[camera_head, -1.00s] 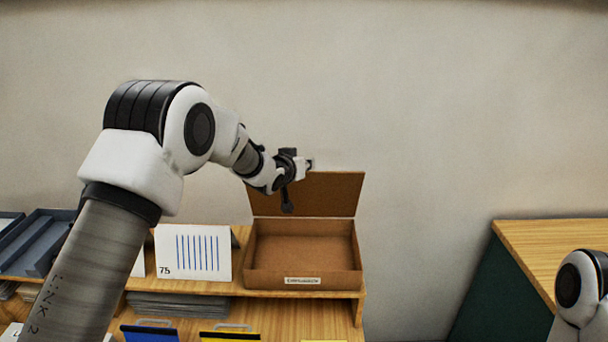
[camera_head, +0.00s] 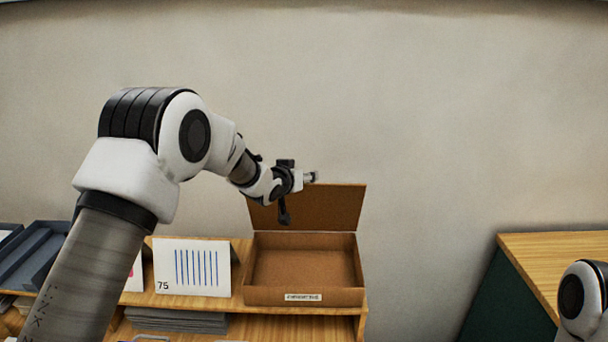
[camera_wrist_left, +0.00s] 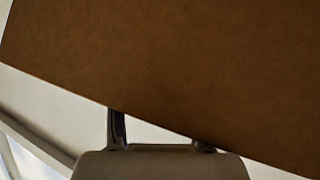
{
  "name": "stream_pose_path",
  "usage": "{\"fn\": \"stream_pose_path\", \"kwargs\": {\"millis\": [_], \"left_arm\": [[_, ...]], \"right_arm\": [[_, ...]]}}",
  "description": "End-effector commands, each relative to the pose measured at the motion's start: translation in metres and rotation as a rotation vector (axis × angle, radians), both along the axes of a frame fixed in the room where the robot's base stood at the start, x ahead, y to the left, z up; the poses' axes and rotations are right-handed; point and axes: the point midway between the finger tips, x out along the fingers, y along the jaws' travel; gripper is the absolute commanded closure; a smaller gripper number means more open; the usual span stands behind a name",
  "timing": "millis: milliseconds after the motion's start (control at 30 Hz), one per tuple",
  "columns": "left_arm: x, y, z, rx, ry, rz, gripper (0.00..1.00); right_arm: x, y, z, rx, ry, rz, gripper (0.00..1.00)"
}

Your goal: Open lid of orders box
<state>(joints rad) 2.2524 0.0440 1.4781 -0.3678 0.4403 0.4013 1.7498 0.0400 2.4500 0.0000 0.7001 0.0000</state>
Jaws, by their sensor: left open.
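The orders box is a brown cardboard box (camera_head: 263,296) with a small white label on its front, too blurred to read. It stands on the wooden shelf and looks empty. Its lid (camera_head: 330,210) stands up at the back, so the box is open. My left gripper (camera_head: 311,177) is at the lid's top edge, left of its middle, with my wrist in front of the lid's upper left. In the left wrist view the lid (camera_wrist_left: 190,65) fills most of the picture, and the open gripper (camera_wrist_left: 160,147) is partly behind it. Contact cannot be told. My right gripper is out of view.
A white card marked 75 with blue lines (camera_head: 192,267) stands left of the box. A grey tray (camera_head: 32,252) is further left, and grey sheets (camera_head: 175,320) lie below. A wooden-topped table (camera_head: 560,255) stands at right, with a gap before it.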

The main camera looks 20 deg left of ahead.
Motion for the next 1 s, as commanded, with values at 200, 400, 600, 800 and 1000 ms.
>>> {"fn": "stream_pose_path", "kwargs": {"millis": [200,400,600,800,1000], "left_arm": [[-0.007,0.006,0.022,-0.002,-0.007,0.002,0.48],[-0.014,0.011,0.039,-0.004,-0.009,0.003,0.48],[-0.020,0.015,0.054,-0.004,-0.011,0.002,0.48],[-0.027,0.020,0.067,-0.005,-0.010,0.003,0.48],[-0.029,0.021,0.070,-0.004,-0.012,0.002,0.48]], "right_arm": [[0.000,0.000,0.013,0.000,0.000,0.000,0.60],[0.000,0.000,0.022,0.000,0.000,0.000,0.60],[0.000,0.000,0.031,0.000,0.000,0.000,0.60],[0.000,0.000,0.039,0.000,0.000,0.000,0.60],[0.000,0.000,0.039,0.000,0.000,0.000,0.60]]}}
